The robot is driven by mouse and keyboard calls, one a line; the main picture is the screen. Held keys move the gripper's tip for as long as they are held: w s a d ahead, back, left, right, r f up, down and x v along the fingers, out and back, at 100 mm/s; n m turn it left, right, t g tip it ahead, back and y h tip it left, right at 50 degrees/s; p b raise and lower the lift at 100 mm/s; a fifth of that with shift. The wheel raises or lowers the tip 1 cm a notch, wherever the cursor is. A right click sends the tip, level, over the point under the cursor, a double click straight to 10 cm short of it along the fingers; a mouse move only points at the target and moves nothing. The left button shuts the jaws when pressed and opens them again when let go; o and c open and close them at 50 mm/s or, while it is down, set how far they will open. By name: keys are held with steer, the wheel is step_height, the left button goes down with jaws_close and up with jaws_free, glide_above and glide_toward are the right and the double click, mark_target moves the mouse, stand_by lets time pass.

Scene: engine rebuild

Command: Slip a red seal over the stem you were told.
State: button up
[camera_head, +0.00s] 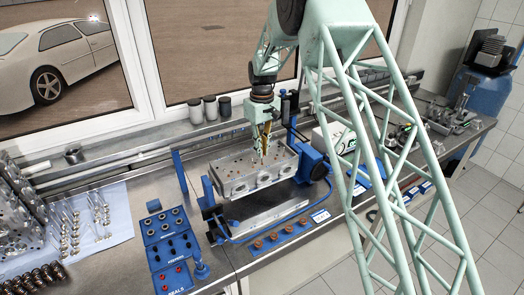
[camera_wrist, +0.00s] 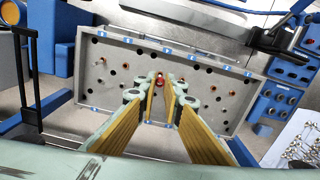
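My gripper (camera_head: 262,152) points down over the grey cylinder head (camera_head: 235,185) in the head view. In the wrist view my gripper (camera_wrist: 161,82) has its yellow-padded fingers close together, with a red seal (camera_wrist: 160,84) between the tips. The seal appears gripped, low over the cylinder head (camera_wrist: 105,100); whether it touches a stem is hidden. Copper-coloured and dark round spots show on the head's top face, with small blue labels along both long edges. Other red seals (camera_head: 178,270) lie in the blue tray marked SEALS (camera_head: 160,257).
The head sits in a blue fixture (camera_head: 313,165) with an upright at its right end. Several valves lie on a blue cloth (camera_head: 118,205) at left. A blue strip with copper-coloured parts (camera_head: 262,254) lies in front.

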steer(key=shift+f, duration=0.3)
stand_by(0.5)
steer(key=o, duration=0.7)
steer(key=shift+c, duration=0.2)
steer(key=shift+r, duration=0.15)
step_height(320, 180, up, 12)
stand_by(0.4)
stand_by(0.4)
